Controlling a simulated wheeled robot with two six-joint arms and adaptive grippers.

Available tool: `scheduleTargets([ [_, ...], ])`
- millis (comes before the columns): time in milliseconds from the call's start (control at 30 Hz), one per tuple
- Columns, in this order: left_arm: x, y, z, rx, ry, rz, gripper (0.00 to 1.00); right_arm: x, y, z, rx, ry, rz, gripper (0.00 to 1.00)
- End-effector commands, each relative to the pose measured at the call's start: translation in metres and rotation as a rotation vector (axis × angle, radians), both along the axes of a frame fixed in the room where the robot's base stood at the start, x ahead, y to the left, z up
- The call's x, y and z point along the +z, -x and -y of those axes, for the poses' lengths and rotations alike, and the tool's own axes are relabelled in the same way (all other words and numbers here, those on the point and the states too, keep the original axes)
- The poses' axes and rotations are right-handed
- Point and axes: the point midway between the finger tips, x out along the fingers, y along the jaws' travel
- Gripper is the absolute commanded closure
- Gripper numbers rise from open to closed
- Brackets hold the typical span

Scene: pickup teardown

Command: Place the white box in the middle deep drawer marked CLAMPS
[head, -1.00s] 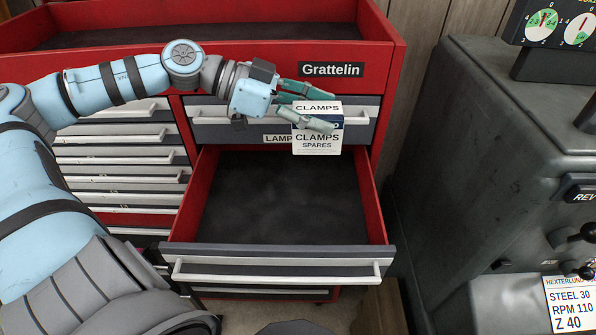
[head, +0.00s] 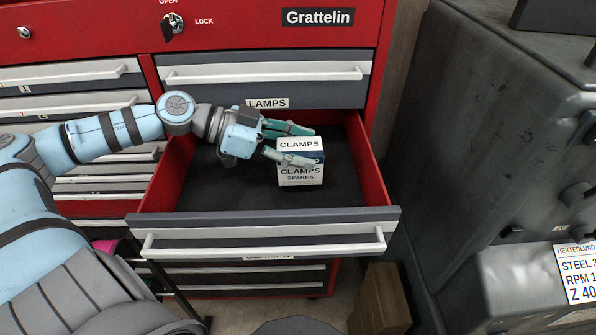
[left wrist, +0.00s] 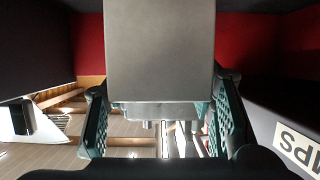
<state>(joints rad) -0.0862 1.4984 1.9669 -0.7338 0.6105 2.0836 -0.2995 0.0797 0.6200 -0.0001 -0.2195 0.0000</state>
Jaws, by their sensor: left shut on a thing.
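The white box (head: 299,181), printed CLAMPS SPARES with a dark blue band, is in the head view, upright over the right part of the open deep drawer (head: 262,228). My left gripper (head: 303,146) comes in from the left, shut on the box, with a finger across its near face. I cannot tell whether the box touches the drawer floor. In the left wrist view the box (left wrist: 160,50) is a plain grey face between the two fingers (left wrist: 160,120). The drawer's front label is mostly hidden under its handle. My right gripper is not in view.
A shut drawer labelled LAMPS (head: 267,103) is just above the open one. Shut drawers (head: 70,76) line the left of the red cabinet (head: 225,37). A grey machine (head: 490,130) stands at the right. The open drawer's dark floor looks otherwise empty.

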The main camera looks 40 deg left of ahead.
Motion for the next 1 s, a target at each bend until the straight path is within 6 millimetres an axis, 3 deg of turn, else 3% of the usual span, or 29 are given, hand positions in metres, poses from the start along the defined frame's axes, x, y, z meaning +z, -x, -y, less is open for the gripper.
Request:
scheduleTargets([
  [33,-0.0204,-0.0003,0.0003,0.0,0.004,0.002,0.95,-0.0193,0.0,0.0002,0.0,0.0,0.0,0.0],
  [100,-0.0293,-0.0003,0.0001,0.0,0.002,0.002,0.95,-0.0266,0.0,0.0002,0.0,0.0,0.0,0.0],
  [500,-0.03,0.0,-0.0001,0.0,0.0,0.0,0.95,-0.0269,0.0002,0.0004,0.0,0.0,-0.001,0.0],
  [533,-0.0292,0.0002,-0.0002,0.0,-0.001,-0.001,0.46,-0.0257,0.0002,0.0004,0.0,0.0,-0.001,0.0],
  [600,-0.0286,0.0002,-0.0001,0.0,-0.001,-0.001,0.34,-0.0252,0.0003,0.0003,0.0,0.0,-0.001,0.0],
  [633,-0.0286,0.0002,-0.0001,0.0,-0.001,-0.001,0.3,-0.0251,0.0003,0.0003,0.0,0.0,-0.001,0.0],
  [1000,-0.024,0.0001,-0.0001,0.0,0.001,-0.001,0.3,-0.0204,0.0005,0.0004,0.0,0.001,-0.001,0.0],
])
